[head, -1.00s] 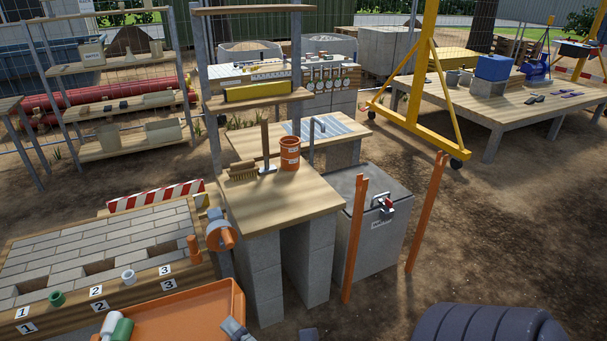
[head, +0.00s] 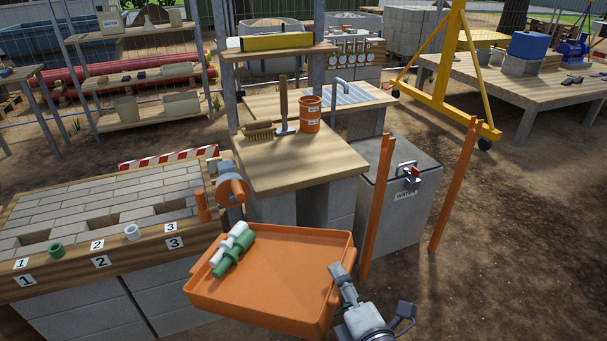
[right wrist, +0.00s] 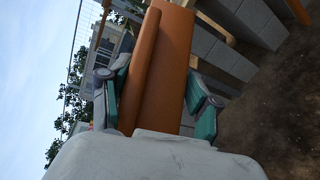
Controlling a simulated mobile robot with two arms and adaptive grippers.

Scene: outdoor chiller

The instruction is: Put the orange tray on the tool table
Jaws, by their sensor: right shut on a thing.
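The orange tray (head: 275,275) is in the lower middle of the head view, slightly tilted, with white and green peg-like pieces (head: 234,250) lying at its left. My right gripper (head: 341,278) is shut on the tray's right rim. In the right wrist view, the teal-padded fingers of this gripper (right wrist: 160,100) stand on either side of the orange tray wall (right wrist: 165,60). A wooden table (head: 285,165) with a brush, a mallet and an orange cup stands just beyond the tray. My left gripper is not in view.
A brick-topped bench (head: 110,215) with numbered tags is left of the tray. Two orange posts (head: 378,205) and a grey box (head: 410,210) stand right. The wooden table's front part is bare.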

